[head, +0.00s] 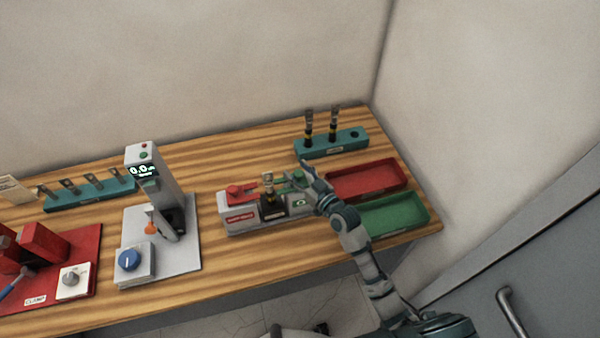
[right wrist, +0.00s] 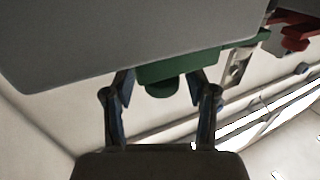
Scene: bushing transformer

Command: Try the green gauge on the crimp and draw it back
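The green gauge (head: 297,177) is at the right end of a grey gauge stand (head: 240,217). The crimp (head: 268,187) stands upright on a dark holder in the middle of that stand. My right gripper (head: 308,172) is at the green gauge's outer end. In the right wrist view its two fingertips (right wrist: 163,76) lie on either side of the green gauge's handle (right wrist: 163,88); I cannot tell whether they press on it. The gauge's tip by the crimp is too small to judge. My left gripper is not in view.
A red gauge (head: 240,190) sits on the stand's left end. A red tray (head: 365,191) and a green tray (head: 412,202) lie to the right. A teal rack (head: 345,147) with two upright parts is behind. A press with a display (head: 142,172) stands left.

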